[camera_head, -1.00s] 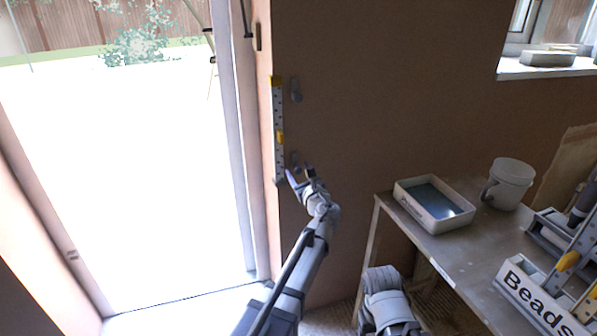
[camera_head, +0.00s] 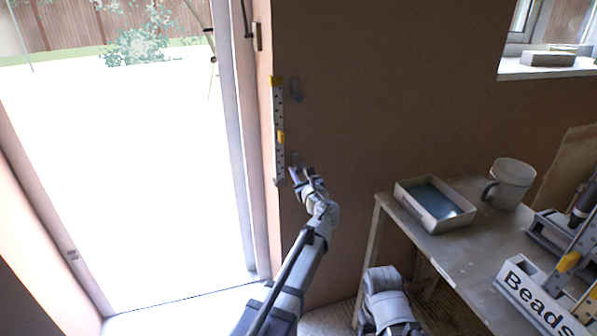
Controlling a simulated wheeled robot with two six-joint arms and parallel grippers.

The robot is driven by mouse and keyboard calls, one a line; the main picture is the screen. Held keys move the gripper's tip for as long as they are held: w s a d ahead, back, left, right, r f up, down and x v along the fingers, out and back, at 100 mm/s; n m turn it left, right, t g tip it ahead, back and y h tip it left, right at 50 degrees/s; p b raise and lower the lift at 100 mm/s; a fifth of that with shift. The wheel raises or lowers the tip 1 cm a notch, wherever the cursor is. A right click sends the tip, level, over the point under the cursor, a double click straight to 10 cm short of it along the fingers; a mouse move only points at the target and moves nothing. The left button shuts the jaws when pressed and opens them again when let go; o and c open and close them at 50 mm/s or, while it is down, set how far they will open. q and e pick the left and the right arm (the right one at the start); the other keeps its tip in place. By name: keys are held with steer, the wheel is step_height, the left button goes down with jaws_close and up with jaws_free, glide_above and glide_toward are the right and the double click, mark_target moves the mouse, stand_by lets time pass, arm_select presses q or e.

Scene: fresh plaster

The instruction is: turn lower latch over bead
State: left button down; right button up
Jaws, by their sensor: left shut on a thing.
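The bead (camera_head: 279,112) is a grey perforated strip with yellow marks, upright on the wall corner beside the doorway. The upper latch (camera_head: 297,92) is a small grey piece on the wall just right of the bead's top. The lower latch (camera_head: 295,158) is a similar grey piece near the bead's lower end, partly hidden by my gripper. My left gripper (camera_head: 299,175) is at the lower latch and shut on it, though the small jaws hide the exact contact. I cannot tell whether the latch overlaps the bead. My right gripper is not in view; part of my right arm shows at the bottom.
A bench (camera_head: 462,250) at the right holds a white tray (camera_head: 432,222) with blue-grey contents, a mug (camera_head: 511,184) and a box labelled Beads (camera_head: 538,297). The open doorway is at the left. The wall between bead and bench is bare.

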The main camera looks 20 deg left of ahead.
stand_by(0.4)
arm_select(q)
steer(key=n, duration=0.4)
steer(key=shift+n, duration=0.3)
steer(key=n, duration=0.4)
steer(key=shift+n, duration=0.3)
steer(key=n, duration=0.4)
steer(key=shift+n, duration=2.3)
steer(key=c, duration=0.6)
jaws_free()
